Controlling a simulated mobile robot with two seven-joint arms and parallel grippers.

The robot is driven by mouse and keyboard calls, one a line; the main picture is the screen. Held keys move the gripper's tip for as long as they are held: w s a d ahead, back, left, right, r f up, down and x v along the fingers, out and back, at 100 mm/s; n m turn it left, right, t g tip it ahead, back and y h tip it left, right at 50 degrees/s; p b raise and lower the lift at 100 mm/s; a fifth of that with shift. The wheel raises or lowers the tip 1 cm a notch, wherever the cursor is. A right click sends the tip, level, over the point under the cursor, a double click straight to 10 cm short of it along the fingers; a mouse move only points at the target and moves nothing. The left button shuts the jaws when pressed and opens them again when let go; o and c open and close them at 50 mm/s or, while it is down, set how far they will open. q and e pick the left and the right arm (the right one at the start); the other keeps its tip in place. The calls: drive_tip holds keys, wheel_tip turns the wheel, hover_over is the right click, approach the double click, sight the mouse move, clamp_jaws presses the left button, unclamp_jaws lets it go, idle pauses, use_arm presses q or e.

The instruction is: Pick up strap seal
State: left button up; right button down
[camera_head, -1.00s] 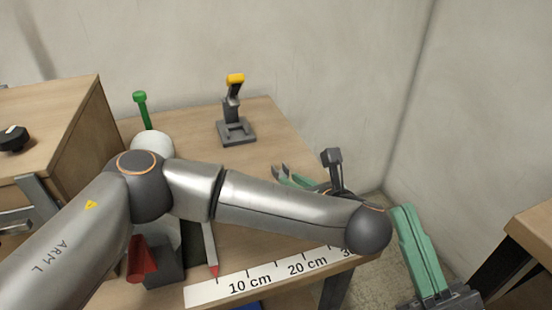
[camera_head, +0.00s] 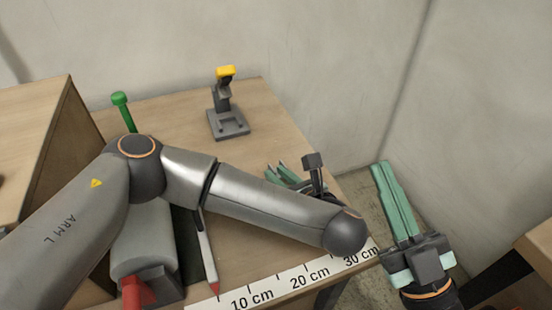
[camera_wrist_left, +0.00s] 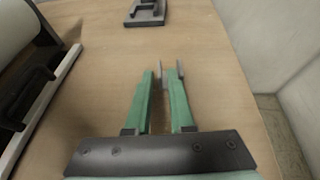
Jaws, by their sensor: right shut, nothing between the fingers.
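My left gripper (camera_head: 276,170), with green fingers, is low over the wooden table, partly hidden behind my own left arm. In the left wrist view its fingers (camera_wrist_left: 166,75) stand apart, with table showing in the gap. Thin pale grey pieces (camera_wrist_left: 158,82) line the inner side of the fingertips; I cannot tell whether they are finger pads or the strap seal. I cannot make out a strap seal with certainty elsewhere. My right gripper (camera_head: 380,166) is shut and empty, off the table's right side.
A grey stand with a yellow top (camera_head: 226,112) is at the table's back. A green-topped post (camera_head: 122,110), a pale roll (camera_head: 144,245) and a red-tipped white bar (camera_head: 210,262) are at left. A ruler strip (camera_head: 280,290) runs along the front. Walls close the back and right.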

use_arm(q)
drive_tip(key=shift+c, duration=0.3)
clamp_jaws()
idle(0.3)
